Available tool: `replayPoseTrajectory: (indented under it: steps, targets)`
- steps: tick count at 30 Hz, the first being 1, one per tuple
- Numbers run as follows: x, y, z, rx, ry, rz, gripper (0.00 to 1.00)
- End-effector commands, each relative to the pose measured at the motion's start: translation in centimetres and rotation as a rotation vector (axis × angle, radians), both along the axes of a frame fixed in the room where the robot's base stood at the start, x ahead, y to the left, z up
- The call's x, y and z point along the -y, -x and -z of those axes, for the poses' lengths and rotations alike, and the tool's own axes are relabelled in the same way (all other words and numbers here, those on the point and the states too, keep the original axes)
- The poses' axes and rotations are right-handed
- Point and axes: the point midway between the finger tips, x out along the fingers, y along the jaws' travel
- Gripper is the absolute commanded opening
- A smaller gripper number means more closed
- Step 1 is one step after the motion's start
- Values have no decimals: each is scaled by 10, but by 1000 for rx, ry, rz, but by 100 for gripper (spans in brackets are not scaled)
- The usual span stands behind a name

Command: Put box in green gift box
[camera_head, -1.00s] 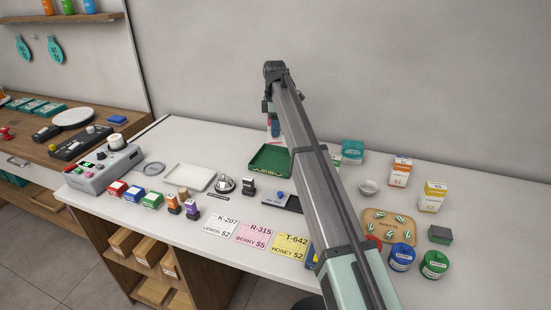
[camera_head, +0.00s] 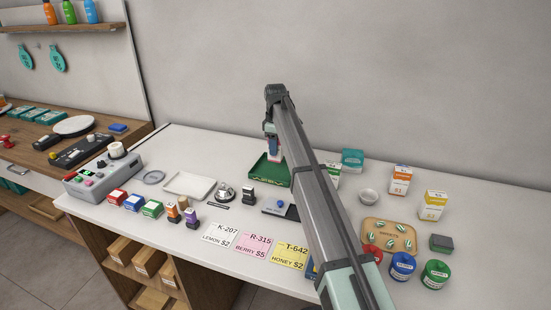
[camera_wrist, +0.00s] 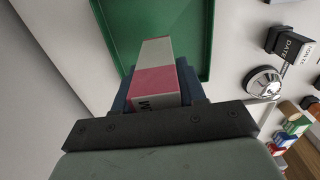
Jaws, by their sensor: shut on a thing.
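My gripper (camera_head: 270,130) is shut on a white box with a pink-red band (camera_wrist: 155,85). In the wrist view the box is pinched between the dark blue fingers, with its far end pointing over the green gift box. The green gift box (camera_wrist: 112,35) is an open, shallow tray with raised walls. In the head view the green gift box (camera_head: 258,172) stands toward the back of the counter. The held box (camera_head: 276,147) is over its back part, partly hidden by my arm. I cannot tell whether it touches the floor of the gift box.
A silver bell (camera_head: 224,192), a black date stamp (camera_head: 249,194) and a white tray (camera_head: 190,184) stand left of the gift box. Medicine cartons (camera_head: 400,179), a white bowl (camera_head: 369,195) and a wooden sweets tray (camera_head: 370,238) stand to the right. Price cards (camera_head: 256,243) lie in front.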

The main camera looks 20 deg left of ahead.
Motion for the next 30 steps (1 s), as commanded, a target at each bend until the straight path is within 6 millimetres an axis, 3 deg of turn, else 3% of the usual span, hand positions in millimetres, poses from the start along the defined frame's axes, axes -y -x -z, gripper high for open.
replayPoseTrajectory:
  steps: [14,26,27,30]
  targets:
    - [0,0,47,0,0,-1,9]
    - [0,0,51,0,0,-1,9]
    - [0,0,52,0,0,-1,41]
    - [0,0,52,1,0,-1,51]
